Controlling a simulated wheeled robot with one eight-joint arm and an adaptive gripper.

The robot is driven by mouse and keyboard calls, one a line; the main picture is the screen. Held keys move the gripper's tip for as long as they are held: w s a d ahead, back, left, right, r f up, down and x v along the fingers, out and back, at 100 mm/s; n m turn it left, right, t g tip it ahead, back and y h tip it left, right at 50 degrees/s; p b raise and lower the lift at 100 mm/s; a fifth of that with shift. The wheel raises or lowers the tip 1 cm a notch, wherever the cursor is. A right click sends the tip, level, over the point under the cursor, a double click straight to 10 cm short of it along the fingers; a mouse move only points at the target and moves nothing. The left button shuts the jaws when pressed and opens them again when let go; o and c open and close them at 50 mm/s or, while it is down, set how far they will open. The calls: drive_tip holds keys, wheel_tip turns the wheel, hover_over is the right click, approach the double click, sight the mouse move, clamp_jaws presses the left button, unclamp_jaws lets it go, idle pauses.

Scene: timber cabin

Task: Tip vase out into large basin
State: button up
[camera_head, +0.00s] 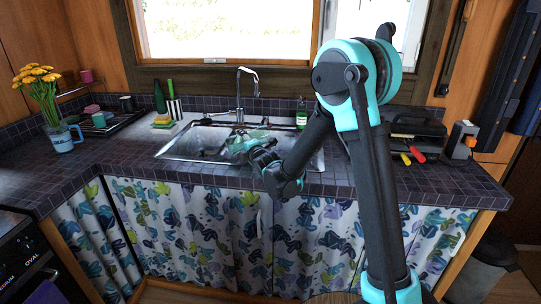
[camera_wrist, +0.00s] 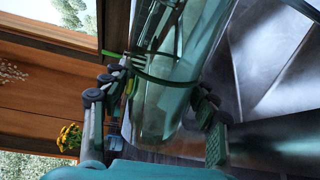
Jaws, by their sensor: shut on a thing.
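A greenish clear glass vase (camera_wrist: 162,108) is between the two fingers of my gripper (camera_wrist: 160,92) in the wrist view, with a pad on each side. It looks tipped far over, close to lying on its side. In the head view my gripper (camera_head: 255,150) holds the vase (camera_head: 238,146) above the metal sink. The sink has a left basin (camera_head: 192,143) and a part to the right, mostly behind my arm. The wrist view shows the sink's metal (camera_wrist: 255,60) close beside the vase. Whether anything is leaving the vase cannot be told.
The tap (camera_head: 239,95) rises behind the sink. A green-labelled bottle (camera_head: 301,113) stands at the sink's back right. Sponges (camera_head: 162,121) and a dark bottle (camera_head: 160,98) are at the left. A dark toolbox (camera_head: 418,132) stands at the right.

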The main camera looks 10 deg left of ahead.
drive_tip(key=shift+d+r+m, duration=0.1)
drive_tip(key=shift+m, duration=0.5)
idle(1.1)
drive_tip(key=shift+w+d+r+m+p, duration=0.15)
drive_tip(key=shift+r+m+p, duration=0.15)
drive_tip(key=shift+r+p, duration=0.05)
idle(0.4)
drive_tip(key=shift+a+f+n, duration=0.2)
drive_tip(key=shift+f+n, duration=0.2)
drive_tip(key=shift+s+a+f+n, duration=0.1)
drive_tip(key=shift+s+a+n, duration=0.1)
drive_tip(key=shift+n, duration=0.5)
drive_tip(key=shift+d, duration=0.1)
